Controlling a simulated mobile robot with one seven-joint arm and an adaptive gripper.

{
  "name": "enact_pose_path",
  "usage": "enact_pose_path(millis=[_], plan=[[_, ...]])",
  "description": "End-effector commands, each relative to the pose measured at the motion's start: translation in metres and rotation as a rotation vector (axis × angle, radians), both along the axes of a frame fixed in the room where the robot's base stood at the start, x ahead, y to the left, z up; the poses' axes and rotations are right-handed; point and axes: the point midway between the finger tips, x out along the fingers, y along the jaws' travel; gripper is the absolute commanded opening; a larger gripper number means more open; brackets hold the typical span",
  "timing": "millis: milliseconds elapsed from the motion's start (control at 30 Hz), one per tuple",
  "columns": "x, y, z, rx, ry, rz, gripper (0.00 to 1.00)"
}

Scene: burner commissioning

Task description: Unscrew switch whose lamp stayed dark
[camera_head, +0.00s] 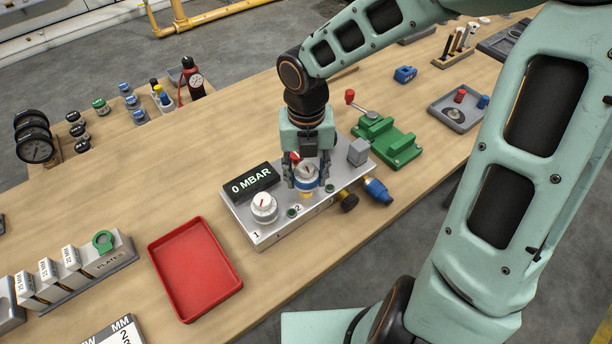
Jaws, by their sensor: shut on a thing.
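The test block (258,238) is a grey plate on the bench with a display (251,185) reading "0 MBAR". A round white switch (264,208) with a red pointer sits at mark 1. I cannot tell whether the switch touches the plate. Small dark-green lamps (292,212) sit on the block; I see no clear glow.
An empty red tray (195,268) lies left of the block. A green vise (386,140) with a red-knobbed handle stands behind right. A blue-ended fitting (377,190) juts out at the block's right. A grey tray (457,109) holds small parts. The bench left of the display is clear.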

Motion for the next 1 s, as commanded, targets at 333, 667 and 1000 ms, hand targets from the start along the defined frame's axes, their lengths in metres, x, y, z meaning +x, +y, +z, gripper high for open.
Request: enact_pose_path(millis=[333, 667, 1000], plan=[[0.000, 0.000, 0.005, 0.000, 0.000, 0.000, 0.11], [0.000, 0.000, 0.012, 0.000, 0.000, 0.001, 0.11], [0.000, 0.000, 0.034, -0.001, 0.000, 0.001, 0.11]])
